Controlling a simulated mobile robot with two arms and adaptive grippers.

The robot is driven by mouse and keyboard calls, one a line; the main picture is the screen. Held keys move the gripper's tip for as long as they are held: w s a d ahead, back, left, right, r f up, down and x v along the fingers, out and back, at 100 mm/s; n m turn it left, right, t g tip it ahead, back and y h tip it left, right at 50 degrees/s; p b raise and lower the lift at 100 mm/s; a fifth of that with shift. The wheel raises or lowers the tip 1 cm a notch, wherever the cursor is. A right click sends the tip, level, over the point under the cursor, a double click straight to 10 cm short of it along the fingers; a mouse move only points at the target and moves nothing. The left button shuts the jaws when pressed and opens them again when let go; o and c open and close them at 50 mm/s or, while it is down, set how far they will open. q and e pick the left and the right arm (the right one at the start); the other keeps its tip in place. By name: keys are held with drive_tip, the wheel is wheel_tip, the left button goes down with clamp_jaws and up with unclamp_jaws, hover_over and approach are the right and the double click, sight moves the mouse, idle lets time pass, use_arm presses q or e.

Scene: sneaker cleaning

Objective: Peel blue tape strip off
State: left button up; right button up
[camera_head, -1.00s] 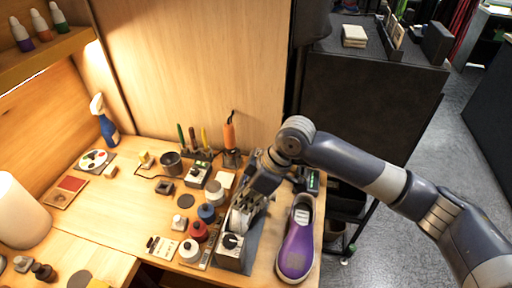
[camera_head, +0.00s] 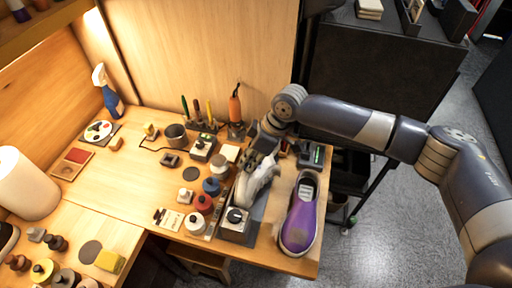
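A light grey-white sneaker (camera_head: 258,181) sits on a grey stand with a dial box (camera_head: 235,219) at its front, near the table's right side. My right gripper (camera_head: 261,156) points down at the far end of this sneaker, touching it or just above it. Its fingers are small and dark here, so I cannot tell whether they are open or shut. I cannot make out a blue tape strip on the sneaker; the gripper may hide part of it. My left gripper is not in view.
A purple sneaker (camera_head: 300,217) stands to the right, near the table edge. Blue (camera_head: 211,186), red (camera_head: 203,204) and white (camera_head: 195,224) rolls or jars stand close left. An orange-handled tool (camera_head: 235,106) stands behind. The table's left middle (camera_head: 135,185) is fairly clear.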

drive_tip(key=shift+a+f, duration=0.2)
drive_tip(key=shift+f, duration=0.2)
drive_tip(key=shift+a+f, duration=0.1)
drive_tip(key=shift+f, duration=0.2)
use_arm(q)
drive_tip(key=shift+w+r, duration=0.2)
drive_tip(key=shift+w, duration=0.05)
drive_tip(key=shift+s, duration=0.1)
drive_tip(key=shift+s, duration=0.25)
use_arm(e)
clamp_jaws()
use_arm(q)
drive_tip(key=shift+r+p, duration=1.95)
drive_tip(key=shift+p, duration=0.1)
use_arm(e)
drive_tip(key=shift+a+v, duration=0.2)
drive_tip(key=shift+v, duration=0.8)
drive_tip(key=shift+a+v, duration=0.15)
drive_tip(key=shift+v, duration=0.8)
drive_tip(key=shift+w+r, duration=0.1)
drive_tip(key=shift+r, duration=0.1)
use_arm(q)
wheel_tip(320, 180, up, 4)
drive_tip(key=p, duration=0.4)
use_arm(e)
wheel_tip(320, 180, up, 4)
